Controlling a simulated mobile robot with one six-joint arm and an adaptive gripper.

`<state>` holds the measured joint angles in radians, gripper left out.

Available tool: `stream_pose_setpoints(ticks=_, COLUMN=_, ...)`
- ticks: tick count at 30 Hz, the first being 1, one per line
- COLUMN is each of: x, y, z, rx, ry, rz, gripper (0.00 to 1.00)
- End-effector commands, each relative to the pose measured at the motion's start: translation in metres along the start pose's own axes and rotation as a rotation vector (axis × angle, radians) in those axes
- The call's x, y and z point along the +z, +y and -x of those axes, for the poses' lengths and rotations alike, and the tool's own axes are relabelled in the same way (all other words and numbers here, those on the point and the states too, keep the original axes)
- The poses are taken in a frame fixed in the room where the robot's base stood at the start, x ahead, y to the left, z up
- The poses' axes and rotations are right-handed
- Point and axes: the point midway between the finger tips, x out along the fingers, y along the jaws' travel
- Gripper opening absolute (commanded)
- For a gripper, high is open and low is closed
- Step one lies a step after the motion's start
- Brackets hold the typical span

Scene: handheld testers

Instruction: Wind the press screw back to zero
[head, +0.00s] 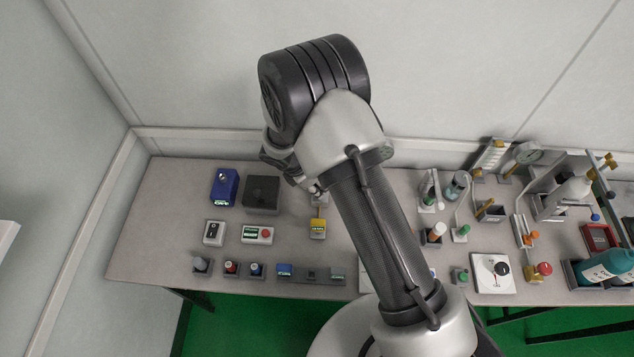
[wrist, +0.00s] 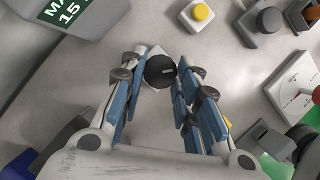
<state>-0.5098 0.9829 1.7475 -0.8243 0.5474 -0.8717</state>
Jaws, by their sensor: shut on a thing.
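In the wrist view, a dark round knob (wrist: 160,73) with a small pale marking sits between the blue fingertips of my gripper (wrist: 162,62). The fingers are closed on its sides. A pale body shows just behind the knob. I cannot tell for certain that this knob is the press screw's head, and no zero mark on it is readable. In the head view my arm covers the middle of the bench, so the gripper's fingertips and the held knob are hidden there.
In the wrist view, a grey box marked MAX 15 (wrist: 62,12) stands close at upper left. A yellow button box (wrist: 200,12), a black-knobbed block (wrist: 268,22) and a white dial plate (wrist: 291,92) lie right. The head view shows a crowded bench right and a bare strip (head: 160,215) left.

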Motion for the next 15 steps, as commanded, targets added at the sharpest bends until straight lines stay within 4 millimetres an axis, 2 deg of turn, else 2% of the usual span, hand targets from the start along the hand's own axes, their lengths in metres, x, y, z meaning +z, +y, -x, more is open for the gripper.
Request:
stream_pose_setpoints(ticks=1, x=-0.0019, y=-0.0051, z=-0.0046, rx=0.008, ry=0.002, rz=0.042, gripper=0.05)
stream_pose_setpoints(ticks=15, x=-0.0013, y=-0.0089, z=-0.0078, rx=0.18, ry=0.003, rz=0.452, gripper=0.05)
